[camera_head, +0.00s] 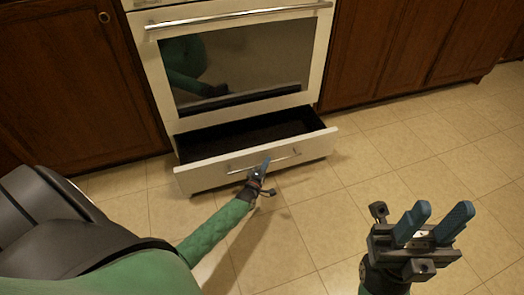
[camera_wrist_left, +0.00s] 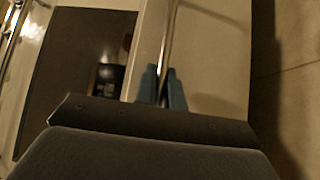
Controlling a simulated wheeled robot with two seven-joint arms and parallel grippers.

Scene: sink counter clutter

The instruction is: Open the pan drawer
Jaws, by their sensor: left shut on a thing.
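The pan drawer (camera_head: 215,174) is the white drawer at the bottom of the oven, in the middle of the head view. It stands pulled out, and its dark inside (camera_head: 250,134) shows empty. Its thin metal handle (camera_head: 288,156) runs along the front. My left gripper (camera_head: 265,165) is at the handle, with its blue fingers shut on it. In the left wrist view the handle (camera_wrist_left: 172,35) passes between the two blue fingertips (camera_wrist_left: 162,85). My right gripper (camera_head: 432,226) is open and empty above the floor at the lower right, away from the drawer.
The white oven (camera_head: 160,75) with its dark glass door and towel-bar handle (camera_head: 240,14) stands above the drawer, its door shut. Brown wooden cabinets (camera_head: 65,80) flank it on both sides. The tiled floor (camera_head: 380,150) in front and to the right is clear.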

